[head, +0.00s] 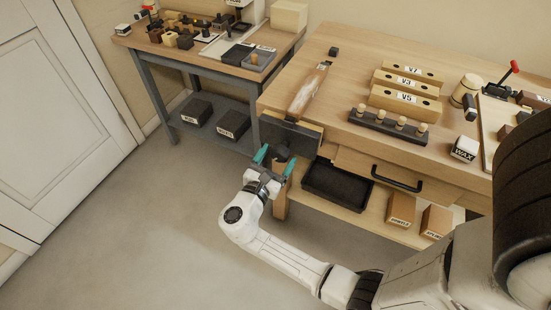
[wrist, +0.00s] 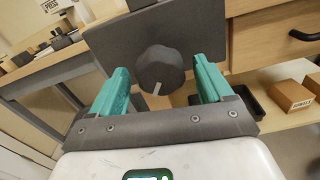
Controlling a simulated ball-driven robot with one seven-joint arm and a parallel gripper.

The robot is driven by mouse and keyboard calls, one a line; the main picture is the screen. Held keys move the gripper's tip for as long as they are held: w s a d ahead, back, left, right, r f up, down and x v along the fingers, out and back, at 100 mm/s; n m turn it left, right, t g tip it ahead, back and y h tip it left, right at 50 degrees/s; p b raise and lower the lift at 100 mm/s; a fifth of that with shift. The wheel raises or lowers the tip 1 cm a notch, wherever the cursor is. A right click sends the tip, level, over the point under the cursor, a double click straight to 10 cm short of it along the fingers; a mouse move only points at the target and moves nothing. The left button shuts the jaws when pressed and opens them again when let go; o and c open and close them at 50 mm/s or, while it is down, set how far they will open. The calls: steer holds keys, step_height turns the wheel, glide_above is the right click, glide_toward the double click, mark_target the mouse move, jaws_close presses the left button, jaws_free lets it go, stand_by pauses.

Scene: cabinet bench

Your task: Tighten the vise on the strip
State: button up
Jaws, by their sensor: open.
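The vise (head: 290,134) is a dark plate on the front left corner of the wooden bench. Its round dark knob (wrist: 160,70) faces my gripper in the wrist view and has a white mark near its lower edge. The wooden strip (head: 308,92), with a pale patch, rises from the top of the vise; the wrist view does not show it clearly. My gripper (head: 276,159) has teal fingers and is open. In the wrist view, its fingers (wrist: 161,76) stand on either side of the knob, with a visible gap on both sides. No contact with the knob shows.
A drawer with a black handle (head: 397,179) is right of the vise. Below are a black tray (head: 337,186) and small boxes (head: 401,210) on a shelf. Labelled wooden blocks (head: 405,98) sit on the bench. A side table (head: 180,60) stands left; the floor in front is clear.

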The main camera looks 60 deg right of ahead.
steer(key=a+p, duration=0.1)
steer(key=a, duration=0.6)
steer(key=shift+p, duration=0.35)
steer(key=shift+s, duration=0.2)
stand_by(0.5)
steer(key=s+a+f+m+g+y, duration=0.15)
steer(key=s+f+m+y, duration=0.35)
steer(key=s+m+y, duration=0.8)
steer(key=a+r+m+t+y+p, duration=0.1)
steer(key=a+m+y, duration=0.3)
steer(key=a, duration=0.4)
steer(key=shift+s+a+r+t+y, duration=0.3)
steer(key=shift+r+t+y, duration=0.15)
steer(key=shift+r, duration=0.2)
steer(key=shift+c, duration=0.2)
